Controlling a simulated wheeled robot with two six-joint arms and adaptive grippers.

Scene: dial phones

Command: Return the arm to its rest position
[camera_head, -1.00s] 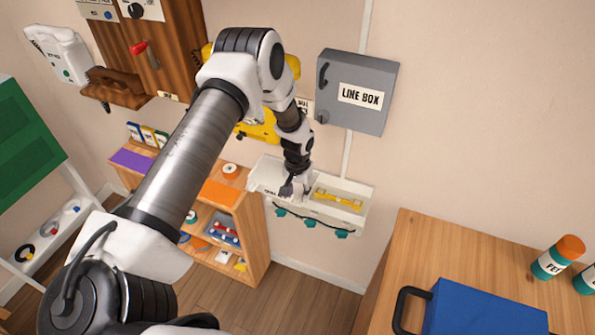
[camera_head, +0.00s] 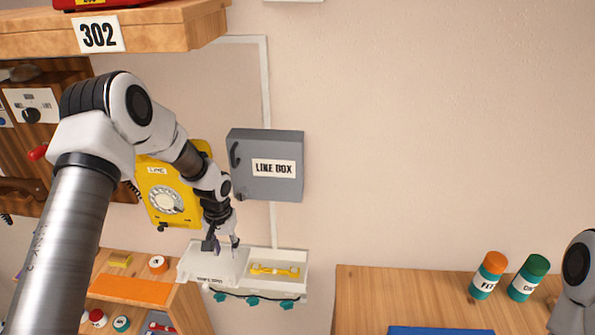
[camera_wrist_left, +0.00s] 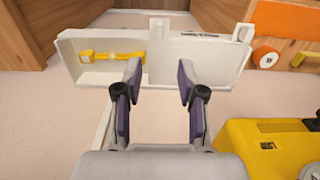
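My left arm comes in from the left in the head view, with the left gripper (camera_head: 222,243) at its end, pointing down by the white wall tray (camera_head: 292,284). The left wrist view shows the left gripper (camera_wrist_left: 157,85) with its two fingers spread apart and nothing between them. The tray also shows there (camera_wrist_left: 190,68), just beyond the fingertips. A yellow piece (camera_head: 274,270) lies in the tray's right part. Part of my right arm shows at the right edge of the head view; its gripper is out of frame.
A yellow dial phone (camera_head: 168,200) hangs on the wall behind the left arm. A grey line box (camera_head: 268,190) is to its right. A wooden shelf (camera_head: 150,38) juts out above. Two bottles, orange-capped (camera_head: 488,276) and green-capped (camera_head: 528,278), stand on the wooden table (camera_head: 390,290).

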